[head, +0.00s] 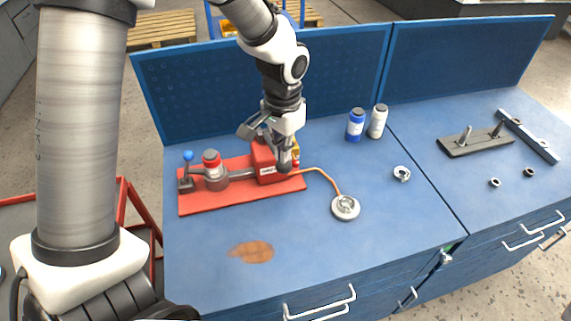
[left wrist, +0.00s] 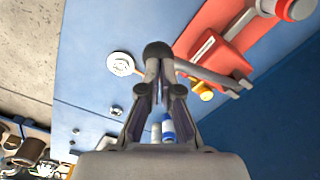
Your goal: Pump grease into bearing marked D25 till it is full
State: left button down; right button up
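A red grease pump (head: 268,160) stands on a red base plate (head: 240,202). An orange hose (head: 325,178) runs from it to a round metal bearing (head: 345,207), also seen in the left wrist view (left wrist: 121,64). I cannot read any D25 mark. My left gripper (head: 280,146) is above the pump, at a grey lever with a dark knob. In the left wrist view, my left fingers (left wrist: 159,75) come close together around the lever just below the knob (left wrist: 157,50) and look shut on it. My right gripper is out of view.
A blue bottle (head: 356,125) and a white bottle (head: 378,122) stand near the back panel. A metal ring (head: 402,173) lies to the right. The bench front is clear except a brown stain.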

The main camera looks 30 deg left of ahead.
pick_arm(q)
jog(key=shift+s+d+f+b, duration=0.15)
jog(key=shift+f+b, duration=0.45)
jog(key=shift+f, duration=0.55)
jog(key=shift+s+d+f+b, duration=0.15)
jog(key=shift+f+b, duration=0.4)
jog(key=shift+f, duration=0.65)
jog(key=shift+s+d+f+b, duration=0.15)
jog(key=shift+f+b, duration=0.45)
jog(key=shift+f, duration=0.55)
jog(key=r+p, duration=0.5)
jog(key=w+a+r+p, duration=0.1)
jog(key=r+p, duration=0.2)
jog(key=shift+r, duration=0.1)
jog(key=shift+f, duration=0.2)
jog(key=shift+s+d+f+b, duration=0.1)
jog(key=shift+d+f+b, duration=0.05)
jog(key=shift+f+b, duration=0.4)
jog(key=shift+s+d+f+b, duration=0.1)
jog(key=shift+f+b, duration=0.2)
jog(key=shift+f, duration=0.3)
jog(key=shift+f+b, duration=1.55)
jog(key=shift+f, duration=1.2)
jog(key=r+p, duration=0.7)
jog(key=r, duration=0.1)
jog(key=shift+w+a+r+p, duration=0.1)
jog(key=shift+w+a+p, duration=0.15)
jog(key=shift+p, duration=0.1)
jog(key=shift+s, duration=0.1)
jog(key=shift+f, duration=0.25)
